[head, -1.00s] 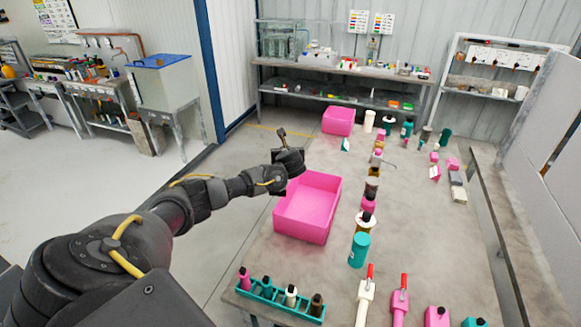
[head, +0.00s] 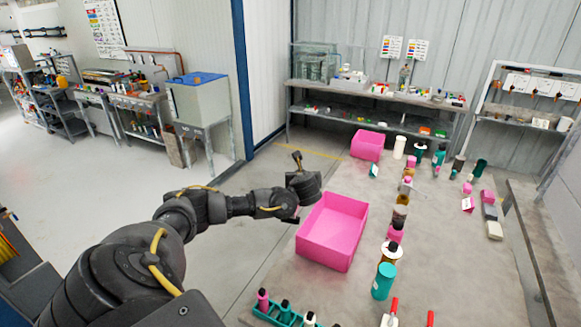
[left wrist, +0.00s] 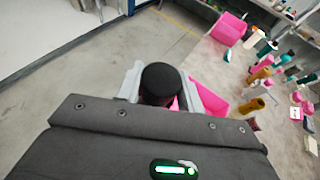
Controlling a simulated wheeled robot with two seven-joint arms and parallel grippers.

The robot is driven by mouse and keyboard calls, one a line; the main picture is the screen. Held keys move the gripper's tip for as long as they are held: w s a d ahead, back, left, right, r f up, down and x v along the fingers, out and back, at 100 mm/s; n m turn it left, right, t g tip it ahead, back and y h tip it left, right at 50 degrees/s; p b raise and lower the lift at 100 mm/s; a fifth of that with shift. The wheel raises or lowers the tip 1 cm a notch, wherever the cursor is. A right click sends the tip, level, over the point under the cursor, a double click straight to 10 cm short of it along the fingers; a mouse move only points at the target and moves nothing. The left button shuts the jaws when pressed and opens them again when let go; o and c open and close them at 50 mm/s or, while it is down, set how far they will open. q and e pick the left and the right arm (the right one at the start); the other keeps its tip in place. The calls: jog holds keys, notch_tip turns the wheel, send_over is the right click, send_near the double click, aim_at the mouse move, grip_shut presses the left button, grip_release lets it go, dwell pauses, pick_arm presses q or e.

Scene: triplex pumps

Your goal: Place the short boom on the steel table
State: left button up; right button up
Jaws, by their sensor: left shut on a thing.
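My left gripper (head: 291,216) is in the air beside the far left edge of the large pink bin (head: 322,250). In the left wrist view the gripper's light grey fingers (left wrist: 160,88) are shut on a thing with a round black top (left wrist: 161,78). Most of that held thing is hidden below its top, so I cannot tell its full shape or whether it is the short boom. A grey-topped table (head: 345,292) carries the bin. A steel-framed bench (head: 375,126) stands against the back wall. My right gripper is not in view.
Bottles, including a teal one (head: 383,281), stand in a row right of the bin. A teal rack (head: 275,314) of small bottles is at the front edge. A smaller pink bin (head: 367,146) is at the far end. The floor left of the table is clear.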

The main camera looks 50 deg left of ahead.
pick_arm(q)
jog(key=s+d+r+m+t+h+b, duration=0.15)
jog(key=d+m+h, duration=0.25)
jog(key=d, duration=1)
jog(key=s+d+r+m+t+h, duration=0.3)
jog(key=d+m+h, duration=0.1)
jog(key=d, duration=1.1)
jog(key=s+d+f+m+h+b, duration=0.1)
jog(key=s+d+f+b, duration=0.3)
jog(key=f+b, duration=0.4)
jog(key=d+h+b, duration=0.1)
jog(key=b, duration=0.3)
jog(key=shift+s+d+m, duration=0.4)
jog(key=shift+s+f, duration=0.1)
